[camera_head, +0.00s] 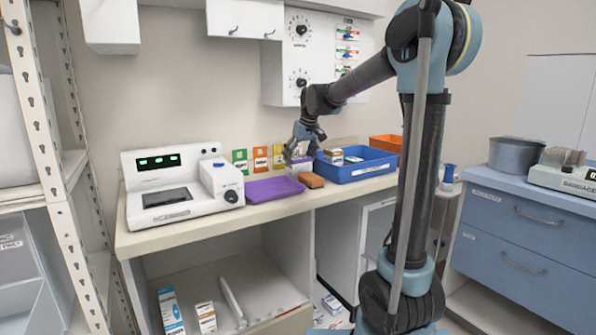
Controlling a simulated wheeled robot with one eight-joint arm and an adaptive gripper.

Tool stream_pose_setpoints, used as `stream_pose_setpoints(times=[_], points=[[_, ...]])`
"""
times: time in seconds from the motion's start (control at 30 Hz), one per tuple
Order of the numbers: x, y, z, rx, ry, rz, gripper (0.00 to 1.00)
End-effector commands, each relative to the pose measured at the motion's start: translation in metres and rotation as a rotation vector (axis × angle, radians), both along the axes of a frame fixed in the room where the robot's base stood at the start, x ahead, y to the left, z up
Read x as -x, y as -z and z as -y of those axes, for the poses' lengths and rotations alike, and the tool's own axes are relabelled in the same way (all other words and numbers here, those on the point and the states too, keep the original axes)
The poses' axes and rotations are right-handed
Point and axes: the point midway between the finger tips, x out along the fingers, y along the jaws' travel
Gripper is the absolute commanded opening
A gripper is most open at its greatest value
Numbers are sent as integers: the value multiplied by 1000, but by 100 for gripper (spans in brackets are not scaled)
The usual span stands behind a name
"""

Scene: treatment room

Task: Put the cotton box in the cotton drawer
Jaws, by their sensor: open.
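My gripper (303,151) is open, pointing down above the counter (180,237), near a small brown-orange block (311,180) and the blue tray (362,169). I cannot tell whether it touches anything. I cannot tell for certain which thing is the cotton box; small cartons (334,156) lie in the blue tray. On the right, a blue cabinet has an upper drawer (500,212) and a lower drawer (500,258), both shut. Their labels are too small to read, so the cotton drawer is not certain.
A white device (175,190) and a purple tray (273,190) stand on the counter. An orange bin (385,143) is behind the blue tray. Below the counter are cartons (171,311). A metal pot (513,154) and another device (566,179) stand on the blue cabinet.

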Motion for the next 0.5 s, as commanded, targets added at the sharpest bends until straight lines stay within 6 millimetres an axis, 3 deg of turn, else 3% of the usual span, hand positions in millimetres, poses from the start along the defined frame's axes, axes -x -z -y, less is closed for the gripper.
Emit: stream_pose_setpoints(times=[0.5], points=[[-15,48,-11,0,1,0,80]])
